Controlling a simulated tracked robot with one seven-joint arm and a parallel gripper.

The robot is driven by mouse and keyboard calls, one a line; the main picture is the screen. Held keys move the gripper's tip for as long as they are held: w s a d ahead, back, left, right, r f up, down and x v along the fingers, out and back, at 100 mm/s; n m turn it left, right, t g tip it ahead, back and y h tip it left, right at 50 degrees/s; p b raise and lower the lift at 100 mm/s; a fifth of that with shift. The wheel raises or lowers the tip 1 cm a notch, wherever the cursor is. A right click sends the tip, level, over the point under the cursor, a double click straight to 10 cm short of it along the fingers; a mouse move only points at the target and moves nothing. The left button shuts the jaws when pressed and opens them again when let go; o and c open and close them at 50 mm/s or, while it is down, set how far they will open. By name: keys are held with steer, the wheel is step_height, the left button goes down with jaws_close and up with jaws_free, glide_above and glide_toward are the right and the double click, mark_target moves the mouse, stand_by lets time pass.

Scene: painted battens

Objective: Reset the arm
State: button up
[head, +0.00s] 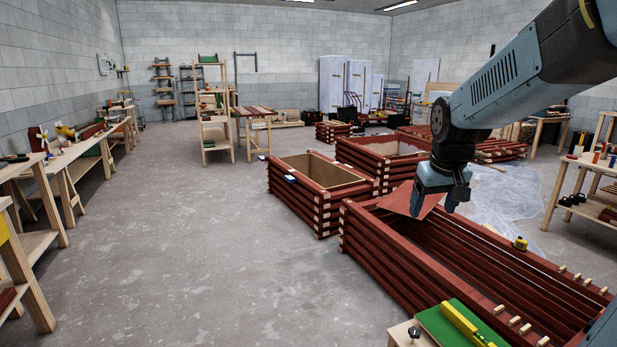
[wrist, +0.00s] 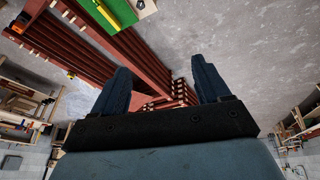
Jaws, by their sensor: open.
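My arm reaches in from the upper right of the head view, bent at a blue-grey joint. My gripper (head: 435,208) points down over the near red batten box (head: 400,262), close to its far end. The wrist view shows my gripper (wrist: 160,75) with two dark fingers spread wide, and I see nothing clasped between them. A reddish flat piece (head: 398,199) shows just behind and left of the fingers in the head view. I cannot tell whether it touches them.
A wooden stand with a green mat (head: 437,326) and a yellow tool is at the near right. A yellow tape measure (head: 520,243) sits on the near box's rim. More batten boxes (head: 320,178) stand behind. Workbenches (head: 75,148) line the left wall. The floor at left centre is clear.

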steer(key=s+a+r, duration=0.1)
steer(key=s, duration=0.8)
steer(key=s+a+r+m+t, duration=0.1)
steer(key=s+a+r, duration=0.1)
steer(key=s, duration=0.7)
steer(key=shift+a+t+y, duration=0.25)
steer(key=shift+t+y, duration=0.05)
